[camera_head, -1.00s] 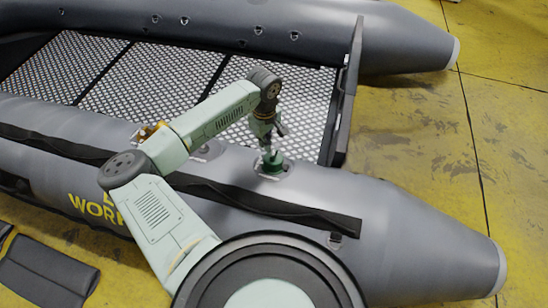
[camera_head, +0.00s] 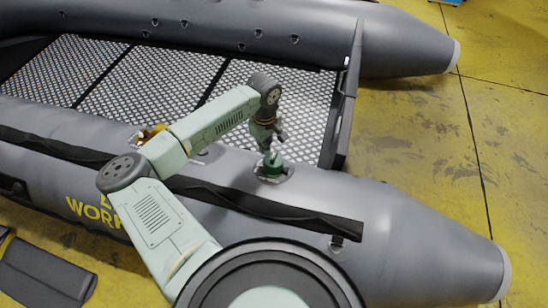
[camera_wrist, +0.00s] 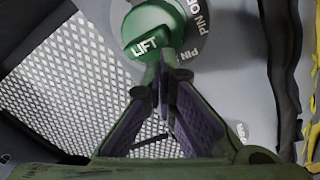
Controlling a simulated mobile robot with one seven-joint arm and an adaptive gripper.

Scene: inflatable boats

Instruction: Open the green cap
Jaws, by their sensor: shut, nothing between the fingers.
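The green cap (camera_head: 271,170) sits on the top of the boat's near grey tube, by the end of the mesh floor. In the wrist view the round green cap (camera_wrist: 148,27) carries the white word LIFT and sits on a grey disc (camera_wrist: 190,40) with printed lettering. My gripper (camera_head: 271,147) is just above the cap in the head view. In the wrist view my gripper's fingertips (camera_wrist: 168,62) are together, overlapping the cap's near edge, with nothing between them. I cannot tell whether they touch the cap. The cap's hinge or underside is not clear.
The grey tube (camera_head: 405,230) runs under my arm, with a black strap (camera_head: 290,210) along its near side. The mesh floor (camera_head: 150,80) lies behind the tube. A dark upright board (camera_head: 343,110) stands right of the cap. Yellow floor (camera_head: 420,130) is open to the right.

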